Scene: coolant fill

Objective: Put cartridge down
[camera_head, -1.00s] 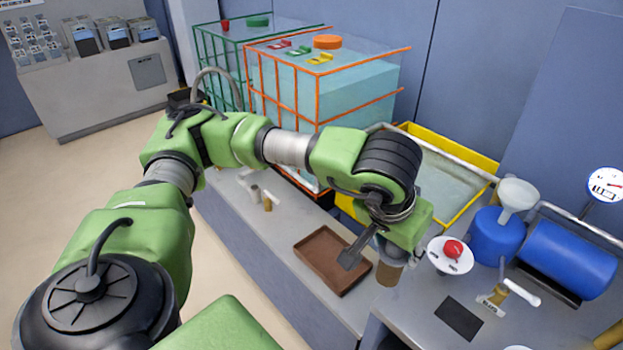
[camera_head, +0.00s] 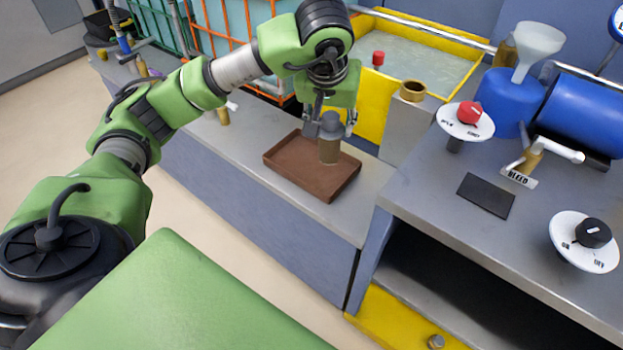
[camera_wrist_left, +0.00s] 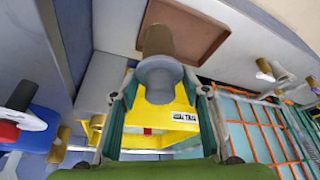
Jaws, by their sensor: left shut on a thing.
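The cartridge (camera_head: 329,150) is a tan-brown cylinder with a grey cap, upright over the right part of the brown tray (camera_head: 284,163). I cannot tell whether its bottom touches the tray. My left gripper (camera_head: 331,124) is shut on the cartridge's grey upper end, with a finger on each side. In the left wrist view the cartridge (camera_wrist_left: 158,42) extends away between the fingers of the left gripper (camera_wrist_left: 160,92), towards the tray (camera_wrist_left: 184,18). My right gripper is not in view.
The yellow-walled basin (camera_head: 430,55) stands behind the tray. A grey block with a brass-coloured ring (camera_head: 412,91) is right of it. The dial with a red knob (camera_head: 466,118) and the blue container (camera_head: 508,98) are on the right bench. The tray's left part is clear.

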